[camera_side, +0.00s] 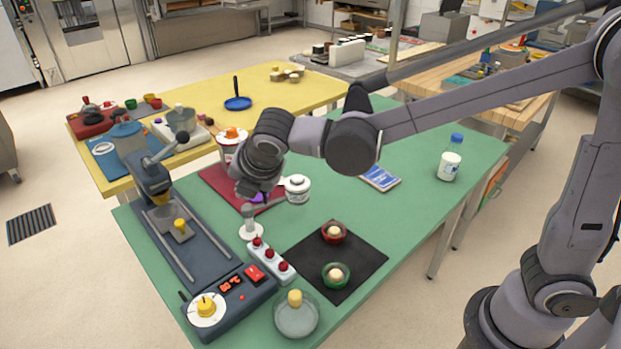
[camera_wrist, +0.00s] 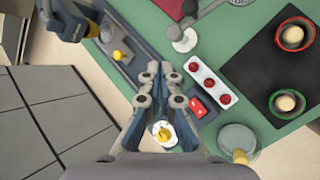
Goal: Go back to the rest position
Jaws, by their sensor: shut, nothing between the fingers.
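The machine has a yellow knob on a white dial (camera_side: 206,308) and a red switch (camera_side: 254,274).
A black mat (camera_side: 360,258) holds a red bowl (camera_side: 334,232) and a green bowl (camera_side: 336,275). A round lidded dish (camera_side: 296,318) stands at the front. A white-and-blue bottle (camera_side: 450,160) stands at the right. A yellow table (camera_side: 290,95) with cookware lies behind.

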